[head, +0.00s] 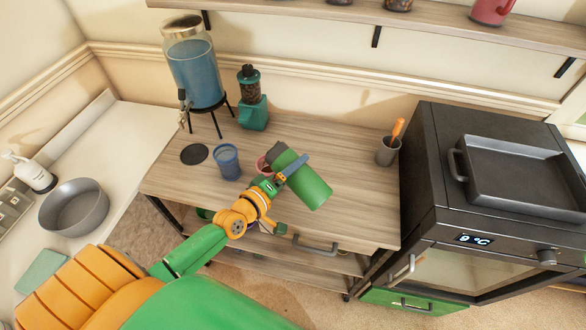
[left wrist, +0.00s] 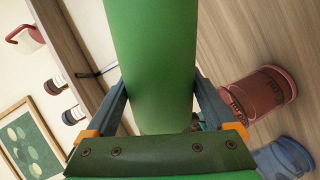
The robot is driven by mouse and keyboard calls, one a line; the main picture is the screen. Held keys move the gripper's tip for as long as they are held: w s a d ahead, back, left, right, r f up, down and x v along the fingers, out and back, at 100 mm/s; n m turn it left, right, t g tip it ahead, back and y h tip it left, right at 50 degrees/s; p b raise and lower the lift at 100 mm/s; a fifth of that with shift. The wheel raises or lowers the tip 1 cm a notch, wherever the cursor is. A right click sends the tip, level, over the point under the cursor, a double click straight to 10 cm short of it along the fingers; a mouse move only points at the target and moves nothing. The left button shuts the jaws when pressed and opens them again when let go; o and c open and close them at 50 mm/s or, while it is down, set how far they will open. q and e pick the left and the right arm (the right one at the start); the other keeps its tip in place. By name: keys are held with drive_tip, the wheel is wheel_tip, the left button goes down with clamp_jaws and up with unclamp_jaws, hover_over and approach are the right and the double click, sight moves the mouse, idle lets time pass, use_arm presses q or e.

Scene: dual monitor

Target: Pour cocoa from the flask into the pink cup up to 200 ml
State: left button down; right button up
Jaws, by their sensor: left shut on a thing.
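The green flask (head: 308,184) is in my left gripper (head: 284,177), above the wooden counter. It lies strongly tilted, its dark end toward the upper left, close to the pink cup (head: 263,166). The flask and gripper partly hide the cup in the head view. In the left wrist view, the flask (left wrist: 155,60) fills the space between the fingers of the left gripper (left wrist: 157,88). The pink cup (left wrist: 258,95) shows to the right of the flask there. I cannot see any cocoa stream or the level in the cup. My right gripper is out of view.
A blue cup (head: 227,161) stands left of the pink cup. Behind are a blue-filled dispenser (head: 196,75) and a teal grinder (head: 253,113). A grey holder (head: 387,151) and a black oven (head: 480,190) stand right.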

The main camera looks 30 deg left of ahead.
use_arm(q)
drive_tip(key=shift+a+r+n, duration=0.1)
drive_tip(key=shift+r+n, duration=0.3)
idle(1.8)
idle(0.4)
